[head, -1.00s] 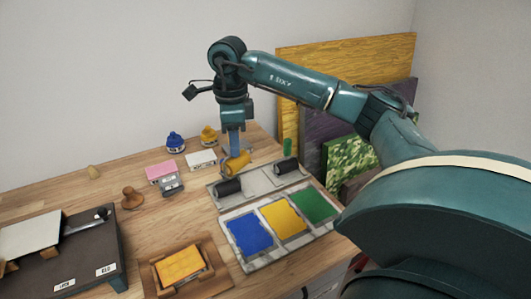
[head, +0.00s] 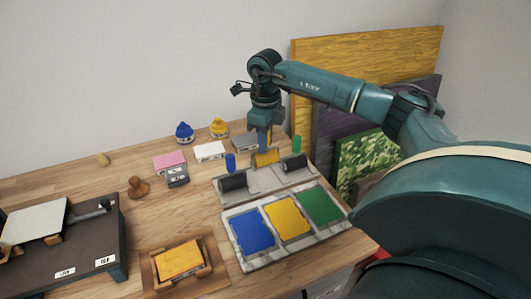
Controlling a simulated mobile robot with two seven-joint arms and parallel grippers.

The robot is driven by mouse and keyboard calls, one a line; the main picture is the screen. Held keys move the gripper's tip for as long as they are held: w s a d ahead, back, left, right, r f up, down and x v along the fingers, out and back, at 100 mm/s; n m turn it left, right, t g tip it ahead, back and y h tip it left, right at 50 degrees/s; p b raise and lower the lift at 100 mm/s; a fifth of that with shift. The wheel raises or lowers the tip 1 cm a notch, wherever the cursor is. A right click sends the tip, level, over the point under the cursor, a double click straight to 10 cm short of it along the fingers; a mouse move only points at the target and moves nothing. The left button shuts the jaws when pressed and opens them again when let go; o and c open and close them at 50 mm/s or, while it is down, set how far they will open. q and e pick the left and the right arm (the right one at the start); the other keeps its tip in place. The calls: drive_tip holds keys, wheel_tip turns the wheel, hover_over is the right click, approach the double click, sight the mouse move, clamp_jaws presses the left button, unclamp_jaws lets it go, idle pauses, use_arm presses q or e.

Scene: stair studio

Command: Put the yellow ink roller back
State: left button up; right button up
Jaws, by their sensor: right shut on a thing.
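My right gripper (head: 265,142) points down at the back of the table, shut on the yellow ink roller (head: 266,158). The roller lies level, at or just above the middle of the grey roller rack (head: 262,183); I cannot tell whether it touches the rack. It sits between two dark rollers in the rack: one with a blue handle (head: 230,162) on the left, one with a green handle (head: 297,145) on the right. The gripper's fingers hide most of the yellow roller's handle. My left gripper is not in view.
In front of the rack is an ink tray (head: 236,258) with blue, yellow and green fields. Ink jars (head: 184,131), pink and white blocks (head: 168,160) and a wooden stamp (head: 138,187) stand to the left. Leaning panels (head: 365,60) are close behind my right arm.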

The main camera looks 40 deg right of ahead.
drive_tip(key=shift+f, duration=2.15)
drive_tip(key=shift+f, duration=0.45)
drive_tip(key=o, duration=0.9)
drive_tip(key=shift+r, duration=0.75)
wheel_tip(320, 180, up, 12)
drive_tip(key=shift+f+b, duration=0.25)
drive_tip(key=shift+b, duration=0.25)
